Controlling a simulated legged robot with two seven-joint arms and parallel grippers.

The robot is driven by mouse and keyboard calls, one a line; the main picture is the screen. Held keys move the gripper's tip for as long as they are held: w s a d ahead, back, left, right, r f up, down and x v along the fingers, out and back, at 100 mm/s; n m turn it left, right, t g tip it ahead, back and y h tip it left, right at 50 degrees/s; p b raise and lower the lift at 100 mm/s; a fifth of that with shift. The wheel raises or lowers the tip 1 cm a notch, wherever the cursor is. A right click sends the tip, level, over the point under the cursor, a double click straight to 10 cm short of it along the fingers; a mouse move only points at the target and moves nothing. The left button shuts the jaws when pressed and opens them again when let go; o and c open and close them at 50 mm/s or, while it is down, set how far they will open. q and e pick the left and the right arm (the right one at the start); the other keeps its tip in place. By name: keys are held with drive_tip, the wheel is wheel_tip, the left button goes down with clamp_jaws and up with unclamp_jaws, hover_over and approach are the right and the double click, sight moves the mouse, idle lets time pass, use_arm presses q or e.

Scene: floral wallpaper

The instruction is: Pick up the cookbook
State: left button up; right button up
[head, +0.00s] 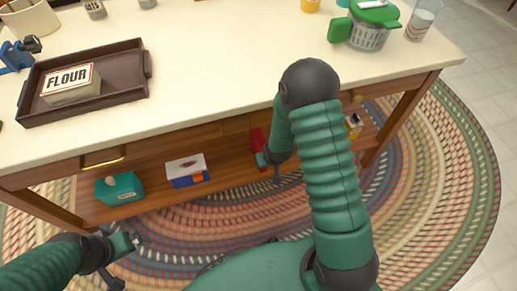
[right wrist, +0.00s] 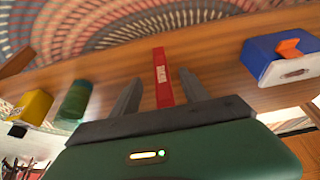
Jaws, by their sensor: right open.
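The cookbook (right wrist: 162,80) is a narrow red spine with white lettering, on the wooden lower shelf (head: 232,160). In the head view a small part of the red cookbook (head: 257,139) shows beside my right forearm, which hides the rest. My right gripper (right wrist: 163,84) is open, with one finger to each side of the spine in the right wrist view. I cannot tell whether either finger touches it. My left gripper (head: 130,241) is at the lower left over the rug, away from the cookbook; its jaw state is unclear.
A blue and white box (head: 187,171) and a teal tissue box (head: 119,188) share the shelf. The right wrist view shows a green jar (right wrist: 75,99) and a yellow container (right wrist: 33,106) on the other side. The tabletop (head: 205,95) overhangs the shelf.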

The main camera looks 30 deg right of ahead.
sight(257, 139)
drive_tip(key=w+f+b, duration=0.1)
drive_tip(key=w+d+b, duration=0.1)
drive_tip(key=w, duration=0.1)
drive_tip(key=w+f+b, duration=0.1)
drive_tip(key=w, duration=0.1)
drive_tip(key=shift+d+f+b, duration=0.15)
drive_tip(key=shift+f+b, duration=0.2)
drive_tip(key=shift+b, duration=0.05)
drive_tip(key=shift+c, duration=0.3)
clamp_jaws()
